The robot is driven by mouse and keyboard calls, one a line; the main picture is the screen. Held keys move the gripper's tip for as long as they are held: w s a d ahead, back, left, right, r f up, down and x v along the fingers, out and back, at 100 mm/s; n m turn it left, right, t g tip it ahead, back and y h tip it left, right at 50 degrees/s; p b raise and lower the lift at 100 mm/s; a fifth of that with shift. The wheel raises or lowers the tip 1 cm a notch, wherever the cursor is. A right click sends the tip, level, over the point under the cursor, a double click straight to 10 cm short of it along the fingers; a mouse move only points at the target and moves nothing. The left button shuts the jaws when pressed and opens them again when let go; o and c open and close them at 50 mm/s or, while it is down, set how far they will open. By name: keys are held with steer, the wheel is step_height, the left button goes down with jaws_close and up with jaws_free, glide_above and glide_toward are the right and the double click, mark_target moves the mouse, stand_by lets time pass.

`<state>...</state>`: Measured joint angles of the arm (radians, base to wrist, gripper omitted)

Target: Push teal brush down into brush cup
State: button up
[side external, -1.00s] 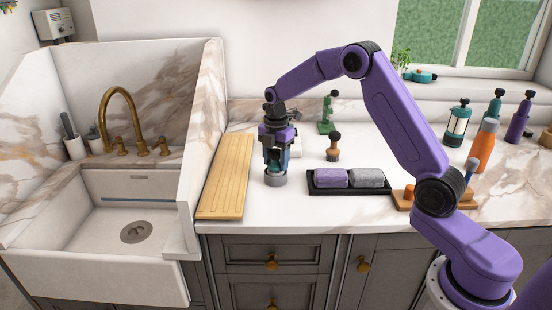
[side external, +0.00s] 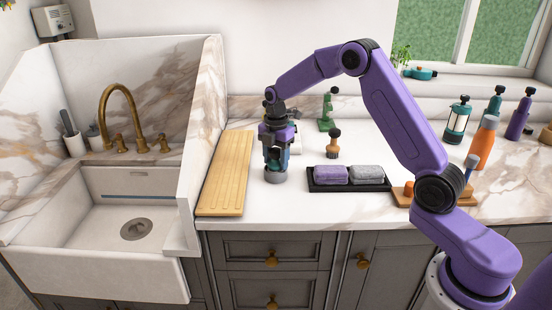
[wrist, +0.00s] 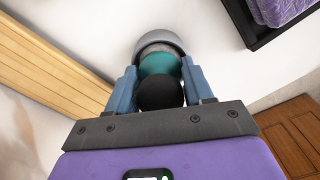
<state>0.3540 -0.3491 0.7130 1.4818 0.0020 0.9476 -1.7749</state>
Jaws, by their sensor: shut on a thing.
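The teal brush (wrist: 160,64) has a teal body and a round black knob at its near end. It sits with its lower part inside the grey brush cup (wrist: 158,38), which stands on the counter and also shows in the side view (side external: 276,177). How deep the brush goes is hidden. My gripper (side external: 275,165) points down just over the cup. In the wrist view its two blue fingers (wrist: 160,80) stand on either side of the brush, shut on it. The fingers mostly hide the brush in the side view.
A wooden board (side external: 224,175) lies left of the cup, beside the sink (side external: 130,225). A black tray (side external: 346,188) with purple and grey rolled cloths is to the right. A wooden-handled brush (side external: 333,146) and a green item (side external: 327,112) stand behind. The counter's front edge is close.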

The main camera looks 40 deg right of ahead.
steer(key=shift+f, duration=0.25)
stand_by(1.0)
steer(key=o, duration=1.8)
steer(key=shift+r, duration=3.55)
